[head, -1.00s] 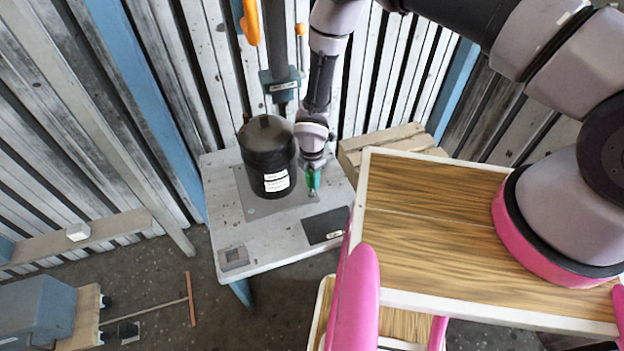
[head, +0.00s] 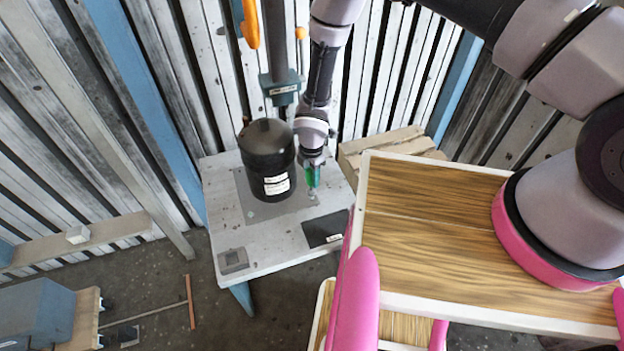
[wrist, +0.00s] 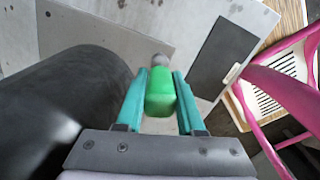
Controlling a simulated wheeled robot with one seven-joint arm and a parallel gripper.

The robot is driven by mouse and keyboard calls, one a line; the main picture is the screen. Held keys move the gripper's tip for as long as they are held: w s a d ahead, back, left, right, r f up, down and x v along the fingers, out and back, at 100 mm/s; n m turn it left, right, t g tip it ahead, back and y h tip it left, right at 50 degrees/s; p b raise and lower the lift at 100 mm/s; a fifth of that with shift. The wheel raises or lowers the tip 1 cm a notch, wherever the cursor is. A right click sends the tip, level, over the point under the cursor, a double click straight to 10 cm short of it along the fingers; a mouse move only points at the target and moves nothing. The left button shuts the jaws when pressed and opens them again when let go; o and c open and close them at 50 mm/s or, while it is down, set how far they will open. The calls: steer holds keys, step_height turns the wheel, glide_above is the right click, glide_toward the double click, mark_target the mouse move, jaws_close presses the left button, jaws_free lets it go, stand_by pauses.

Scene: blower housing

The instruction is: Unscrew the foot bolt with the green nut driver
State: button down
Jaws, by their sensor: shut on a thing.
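The green nut driver (wrist: 160,92) is between the two teal fingers of my gripper (wrist: 160,85), which is shut on its handle. In the wrist view its grey round end (wrist: 159,60) points away toward the table plate. In the head view the green nut driver (head: 312,178) hangs from my gripper (head: 313,170), just right of the black blower housing (head: 268,150). The housing also fills the left of the wrist view (wrist: 65,110). The foot bolt cannot be made out; whether the driver touches anything there cannot be told.
The housing stands on a grey plate (head: 245,200) on a pale table (head: 275,240). A dark rectangular mat (head: 325,229) and a small grey square pad (head: 233,260) lie near its front edge. A dark column (head: 279,50) rises behind the housing. Wooden crates (head: 390,143) stand at right.

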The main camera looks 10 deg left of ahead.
steer(key=shift+r, duration=2.7)
